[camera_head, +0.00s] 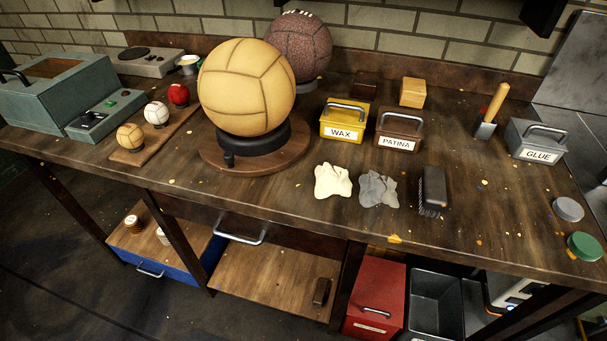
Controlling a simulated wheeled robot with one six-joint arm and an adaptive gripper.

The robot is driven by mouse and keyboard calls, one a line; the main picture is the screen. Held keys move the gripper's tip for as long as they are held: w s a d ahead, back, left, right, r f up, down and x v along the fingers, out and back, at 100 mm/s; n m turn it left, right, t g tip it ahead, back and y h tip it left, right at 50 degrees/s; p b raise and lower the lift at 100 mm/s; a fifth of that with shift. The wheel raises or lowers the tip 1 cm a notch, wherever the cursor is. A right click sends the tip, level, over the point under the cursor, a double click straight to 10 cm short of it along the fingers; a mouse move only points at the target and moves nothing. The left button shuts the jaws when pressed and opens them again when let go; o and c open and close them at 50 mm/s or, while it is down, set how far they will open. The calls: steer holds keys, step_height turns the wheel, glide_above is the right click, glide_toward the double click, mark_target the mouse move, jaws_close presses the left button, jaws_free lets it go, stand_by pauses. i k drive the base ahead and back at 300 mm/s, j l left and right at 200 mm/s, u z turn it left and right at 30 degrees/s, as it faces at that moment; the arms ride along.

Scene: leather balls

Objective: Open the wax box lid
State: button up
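The wax box (343,123) is a small yellow box with a white WAX label on its front. It stands on the dark wooden workbench, right of the large tan ball. Its lid (346,109) lies on top and looks shut, with a grey metal handle across it. My gripper is not in this view.
The large tan ball (246,87) rests on a black ring stand left of the wax box. The brown patina box (398,130) stands close on its right. A cream cloth (332,181), a grey cloth (378,189) and a dark brush (433,190) lie in front. The glue box (537,142) stands far right.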

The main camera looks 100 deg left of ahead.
mark_target(336, 111)
steer(key=u, duration=2.75)
